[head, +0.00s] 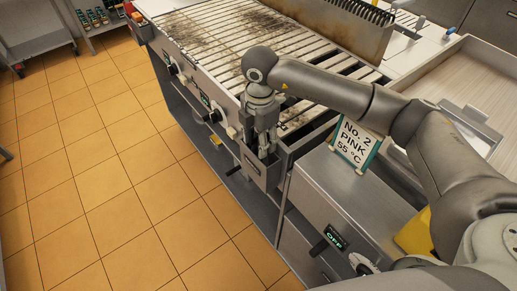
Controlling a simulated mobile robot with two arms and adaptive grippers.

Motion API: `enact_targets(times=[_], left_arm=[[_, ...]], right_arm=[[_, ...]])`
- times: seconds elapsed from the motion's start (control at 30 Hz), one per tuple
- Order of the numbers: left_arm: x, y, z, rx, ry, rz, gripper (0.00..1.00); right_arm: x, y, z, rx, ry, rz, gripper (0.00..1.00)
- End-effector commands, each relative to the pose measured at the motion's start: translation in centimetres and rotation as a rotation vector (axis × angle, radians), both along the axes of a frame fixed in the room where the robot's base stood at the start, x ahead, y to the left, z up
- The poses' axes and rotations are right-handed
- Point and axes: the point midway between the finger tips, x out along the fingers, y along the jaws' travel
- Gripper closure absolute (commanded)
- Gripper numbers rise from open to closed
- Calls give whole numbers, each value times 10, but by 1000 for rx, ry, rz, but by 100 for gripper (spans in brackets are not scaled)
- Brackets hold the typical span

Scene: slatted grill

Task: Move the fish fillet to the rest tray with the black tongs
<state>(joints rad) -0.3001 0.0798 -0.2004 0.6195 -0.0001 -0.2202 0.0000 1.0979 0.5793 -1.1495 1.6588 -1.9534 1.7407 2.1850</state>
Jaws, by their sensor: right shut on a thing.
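My right gripper (264,153) points down at the front edge of the slatted grill (225,40), at a small steel holder (254,172) fixed there. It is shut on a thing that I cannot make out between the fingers. I cannot make out the black tongs. No fish fillet shows on the visible slats, and my right arm covers part of the grill. I cannot tell which container is the rest tray. My left gripper is not in view.
A sign reading "No. 2 PINK 55 °C" (354,143) stands on the steel counter (340,195) right of the holder. A comb-like black rack (358,12) stands behind the grill. Tiled floor (120,170) is clear at left.

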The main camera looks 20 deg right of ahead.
Motion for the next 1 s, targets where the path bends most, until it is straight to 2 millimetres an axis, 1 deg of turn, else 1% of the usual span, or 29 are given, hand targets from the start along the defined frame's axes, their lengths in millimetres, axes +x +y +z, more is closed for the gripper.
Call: enact_targets(times=[0.07,0.13,0.2,0.27,0.7,0.97,1.0], left_arm=[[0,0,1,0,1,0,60],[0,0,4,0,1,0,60],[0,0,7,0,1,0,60],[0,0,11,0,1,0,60],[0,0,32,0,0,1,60],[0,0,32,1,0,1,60],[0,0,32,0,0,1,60]], right_arm=[[0,0,2,0,0,0,64],[0,0,5,0,0,0,68],[0,0,11,0,-1,0,78],[0,0,16,1,-2,0,82],[0,0,49,1,0,0,82],[0,0,50,0,0,0,82],[0,0,50,0,0,0,68]])
